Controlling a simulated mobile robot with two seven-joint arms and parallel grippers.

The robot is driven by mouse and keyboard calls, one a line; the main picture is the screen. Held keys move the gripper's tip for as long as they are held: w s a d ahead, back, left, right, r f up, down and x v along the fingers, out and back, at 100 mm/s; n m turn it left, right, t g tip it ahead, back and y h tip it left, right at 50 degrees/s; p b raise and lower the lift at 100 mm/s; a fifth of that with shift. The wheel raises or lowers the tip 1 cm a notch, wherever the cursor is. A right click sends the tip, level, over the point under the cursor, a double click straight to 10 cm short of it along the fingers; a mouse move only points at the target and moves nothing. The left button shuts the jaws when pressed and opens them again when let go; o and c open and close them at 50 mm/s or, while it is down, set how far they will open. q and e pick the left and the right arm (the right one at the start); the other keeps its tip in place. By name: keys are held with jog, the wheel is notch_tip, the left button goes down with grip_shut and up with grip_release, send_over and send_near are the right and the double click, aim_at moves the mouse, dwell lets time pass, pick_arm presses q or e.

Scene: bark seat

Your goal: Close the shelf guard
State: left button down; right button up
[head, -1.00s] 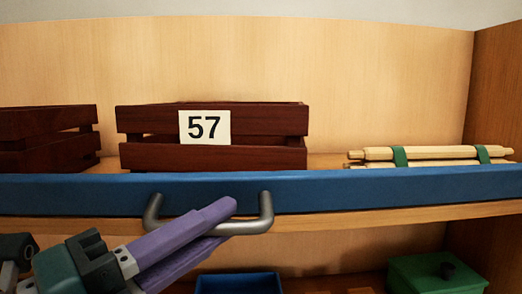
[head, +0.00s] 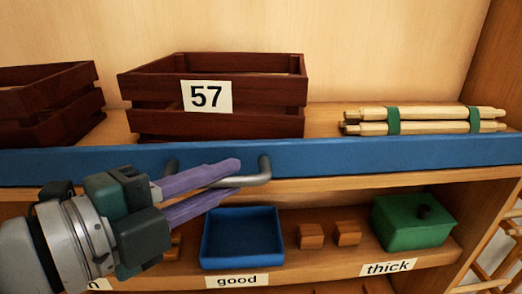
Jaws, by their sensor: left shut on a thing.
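The shelf guard (head: 350,155) is a long blue bar running across the front of the upper shelf, below the crates. A grey bar handle (head: 265,169) sticks out from its front. My left gripper (head: 228,180), with purple fingers, comes in from the lower left. Its fingers are shut on the handle, one above and one below the bar. The fingers hide the middle of the handle. My right gripper is not in view.
A dark crate labelled 57 (head: 262,123), another dark crate (head: 45,100) and tied wooden rods (head: 455,114) stand behind the guard. Below are a blue tray (head: 240,262), small wooden blocks (head: 311,236) and a green lidded box (head: 412,230).

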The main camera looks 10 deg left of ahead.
pick_arm(q)
jog(key=c, duration=1.1)
grip_release()
jog(key=shift+s+a, duration=0.1)
jog(key=shift+s, duration=0.05)
jog(key=shift+b+v, duration=2.95)
jog(key=shift+v, duration=1.8)
